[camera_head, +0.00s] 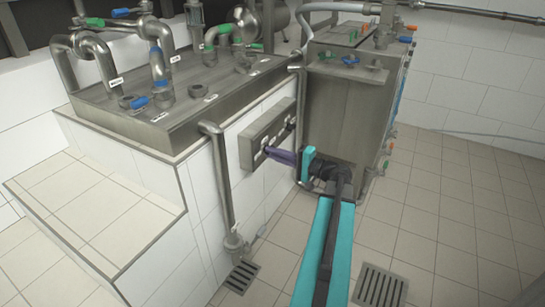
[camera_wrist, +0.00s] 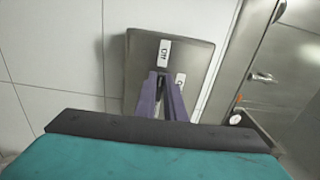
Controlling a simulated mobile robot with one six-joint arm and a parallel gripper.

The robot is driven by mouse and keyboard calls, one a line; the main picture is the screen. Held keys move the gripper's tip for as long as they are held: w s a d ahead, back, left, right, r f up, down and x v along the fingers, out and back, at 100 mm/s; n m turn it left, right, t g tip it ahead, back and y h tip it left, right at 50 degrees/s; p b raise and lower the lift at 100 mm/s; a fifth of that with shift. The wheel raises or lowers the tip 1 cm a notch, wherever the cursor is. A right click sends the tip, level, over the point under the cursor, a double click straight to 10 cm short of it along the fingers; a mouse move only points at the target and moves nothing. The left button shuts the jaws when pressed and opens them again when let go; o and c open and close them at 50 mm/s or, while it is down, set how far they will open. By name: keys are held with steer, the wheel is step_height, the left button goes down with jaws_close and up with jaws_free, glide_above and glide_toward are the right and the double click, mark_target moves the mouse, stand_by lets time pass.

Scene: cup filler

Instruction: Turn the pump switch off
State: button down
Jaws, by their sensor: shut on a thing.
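The grey switch box (camera_head: 262,134) is fixed to the white tiled wall below the metal counter. It also shows in the wrist view (camera_wrist: 140,52), with a white label reading "Off" (camera_wrist: 164,53) and a second label partly hidden by a finger. My gripper (camera_head: 270,152) reaches the lower face of the box with its purple fingers. In the wrist view my gripper (camera_wrist: 163,79) is shut on the pump switch, a small dark part mostly hidden between the fingertips. I cannot tell which position the switch is in.
A metal cabinet (camera_head: 345,115) stands close to the right of the box. A vertical pipe (camera_head: 220,180) runs down the wall on the left. The counter (camera_head: 150,125) carries pipes and coloured valves. The tiled floor on the right is open, with a drain grate (camera_head: 380,287).

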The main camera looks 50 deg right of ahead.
steer(key=shift+a+f, duration=0.15)
steer(key=c, duration=1.8)
jaws_free()
steer(key=shift+c, duration=0.2)
steer(key=shift+s, duration=0.15)
steer(key=p+v, duration=0.3)
steer(key=v, duration=1)
steer(key=shift+s, duration=0.3)
steer(key=shift+s, duration=0.1)
